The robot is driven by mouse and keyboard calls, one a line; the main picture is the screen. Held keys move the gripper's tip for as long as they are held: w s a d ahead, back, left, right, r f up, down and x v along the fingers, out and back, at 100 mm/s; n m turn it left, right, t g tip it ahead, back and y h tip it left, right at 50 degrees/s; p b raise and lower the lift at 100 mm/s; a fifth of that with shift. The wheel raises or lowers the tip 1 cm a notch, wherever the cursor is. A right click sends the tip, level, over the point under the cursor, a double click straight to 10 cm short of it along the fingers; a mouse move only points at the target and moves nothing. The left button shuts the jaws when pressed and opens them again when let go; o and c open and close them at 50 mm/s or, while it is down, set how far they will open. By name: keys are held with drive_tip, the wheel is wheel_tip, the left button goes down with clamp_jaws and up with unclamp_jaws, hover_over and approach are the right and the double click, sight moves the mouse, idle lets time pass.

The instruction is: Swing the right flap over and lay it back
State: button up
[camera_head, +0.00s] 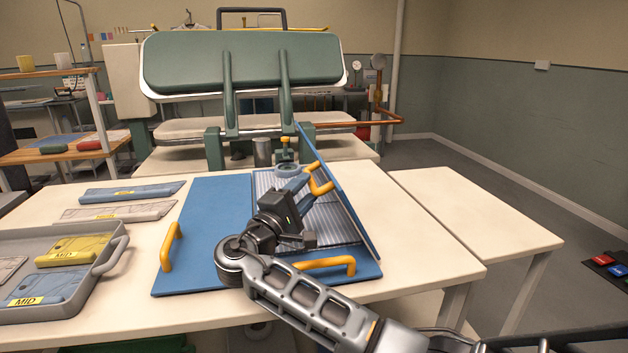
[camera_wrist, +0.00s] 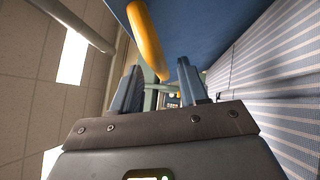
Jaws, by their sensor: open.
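The blue folding board (camera_head: 215,215) lies on the white table. Its right flap (camera_head: 345,195) stands raised on edge, steeply tilted, with a yellow handle (camera_head: 321,180) on its left-facing side. A striped garment (camera_head: 333,222) lies at the board's middle, partly hidden by my arm. My gripper (camera_head: 304,182) is open at the raised flap's handle. In the wrist view, the yellow handle (camera_wrist: 148,42) reaches toward the gap between my fingertips (camera_wrist: 158,78), with the blue flap (camera_wrist: 195,25) behind it. I cannot tell whether the fingers touch the handle.
The left flap's handle (camera_head: 171,247) and the front flap's handle (camera_head: 325,265) stick up from the board. A grey tray (camera_head: 70,312) with garment pieces is at left. A green press (camera_head: 240,62) stands behind. The table's right side (camera_head: 430,255) is clear.

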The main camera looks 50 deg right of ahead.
sight(311, 184)
drive_tip(key=shift+x, duration=1.75)
clamp_jaws()
